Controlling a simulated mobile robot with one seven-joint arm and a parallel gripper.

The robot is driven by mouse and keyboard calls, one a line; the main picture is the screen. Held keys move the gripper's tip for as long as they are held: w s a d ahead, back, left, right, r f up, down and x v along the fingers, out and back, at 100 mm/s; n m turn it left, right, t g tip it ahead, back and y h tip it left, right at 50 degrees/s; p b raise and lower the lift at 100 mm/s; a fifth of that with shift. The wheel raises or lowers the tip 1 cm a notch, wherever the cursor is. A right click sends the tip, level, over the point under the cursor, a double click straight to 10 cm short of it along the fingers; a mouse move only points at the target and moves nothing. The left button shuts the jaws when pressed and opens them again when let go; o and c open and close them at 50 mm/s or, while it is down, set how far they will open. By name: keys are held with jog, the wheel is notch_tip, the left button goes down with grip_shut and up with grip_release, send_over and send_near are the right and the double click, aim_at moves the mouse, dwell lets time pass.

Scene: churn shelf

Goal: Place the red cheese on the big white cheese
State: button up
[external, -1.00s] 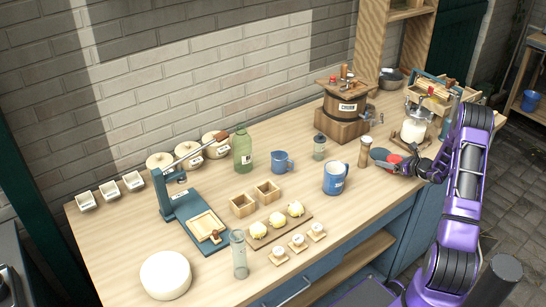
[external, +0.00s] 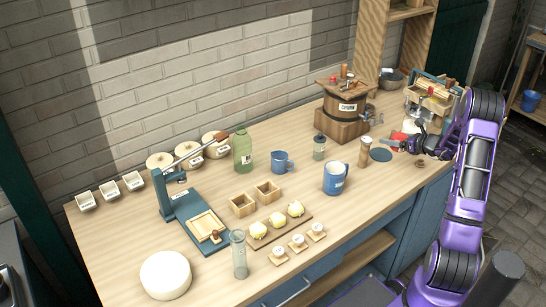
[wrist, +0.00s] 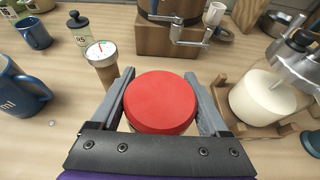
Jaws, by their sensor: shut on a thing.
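The red cheese (wrist: 160,102) is a round red disc between the two fingers of my gripper (wrist: 162,88), which is shut on it. In the external view the red cheese (external: 398,136) shows at my gripper (external: 402,143), raised near the right end of the table. The big white cheese (external: 166,275) is a wide white round at the table's front left corner, far from my gripper and out of the wrist view. Its top is bare.
A blue disc (external: 381,155) lies bare beside a wooden shaker with a dial (external: 365,150). The churn (external: 345,105) stands behind. A smaller white cylinder (wrist: 262,97) on a wooden stand is right of my gripper. Mugs, jars, a blue press (external: 190,213) and small cheeses fill the table's middle.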

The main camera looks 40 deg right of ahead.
notch_tip(320, 180, up, 10)
jog(key=w+a+n+g+y, duration=0.1)
jog(key=w+a+n+y, duration=0.2)
jog(key=w+a, duration=0.6)
jog(key=w+a+n+y, duration=0.3)
jog(key=w+a, duration=0.2)
jog(key=a, duration=0.8)
jog(key=w+a+n+g+y, duration=0.2)
jog(key=a+y, duration=0.1)
jog(key=a, duration=0.8)
jog(key=w+a+n+g+y, duration=0.2)
jog(key=a+n, duration=0.1)
jog(key=a, duration=0.9)
jog(key=n+g+y, duration=0.3)
jog(key=n+g, duration=0.6)
jog(key=g, duration=0.2)
send_over(170, 279)
notch_tip(170, 279, down, 10)
jog(key=shift+f, duration=2.5)
jog(key=o, duration=1.4)
